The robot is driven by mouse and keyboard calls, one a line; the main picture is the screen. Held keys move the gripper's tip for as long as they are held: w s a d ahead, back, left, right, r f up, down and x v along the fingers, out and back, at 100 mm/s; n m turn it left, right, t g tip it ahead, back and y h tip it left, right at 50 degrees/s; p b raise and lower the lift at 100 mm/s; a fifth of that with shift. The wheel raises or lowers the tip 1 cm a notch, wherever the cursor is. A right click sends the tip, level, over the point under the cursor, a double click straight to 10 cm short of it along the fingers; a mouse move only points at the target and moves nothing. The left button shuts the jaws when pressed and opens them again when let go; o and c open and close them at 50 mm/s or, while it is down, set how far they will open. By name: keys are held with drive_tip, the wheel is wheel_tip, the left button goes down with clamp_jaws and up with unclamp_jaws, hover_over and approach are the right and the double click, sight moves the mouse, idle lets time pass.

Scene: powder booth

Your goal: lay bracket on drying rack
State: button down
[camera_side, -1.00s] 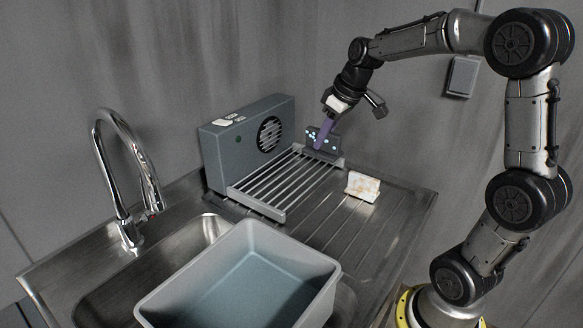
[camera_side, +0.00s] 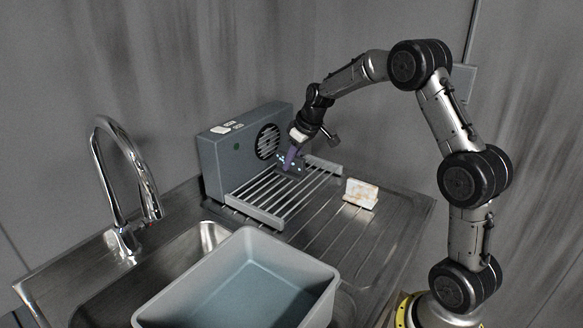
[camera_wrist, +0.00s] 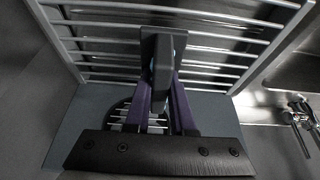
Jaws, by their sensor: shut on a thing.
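My gripper (camera_side: 291,157), with purple fingers, is shut on a dark grey bracket (camera_side: 287,168) with small pale blue spots. I cannot tell whether the bracket touches the bars.
A grey box with a round fan grille (camera_side: 222,166) stands behind the rack. A whitish, brown-stained angled piece (camera_side: 361,192) stands on the drainboard (camera_side: 335,228) to the right. A grey tub with bluish liquid (camera_side: 325,275), a sink and a chrome faucet (camera_side: 152,200) are in front and left.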

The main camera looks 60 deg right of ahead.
drive_tip(key=shift+f, duration=0.95)
drive_tip(key=shift+f, duration=0.15)
drive_tip(key=c, duration=0.8)
unclamp_jaws()
drive_tip(key=shift+f, duration=0.1)
drive_tip(key=shift+o, duration=0.2)
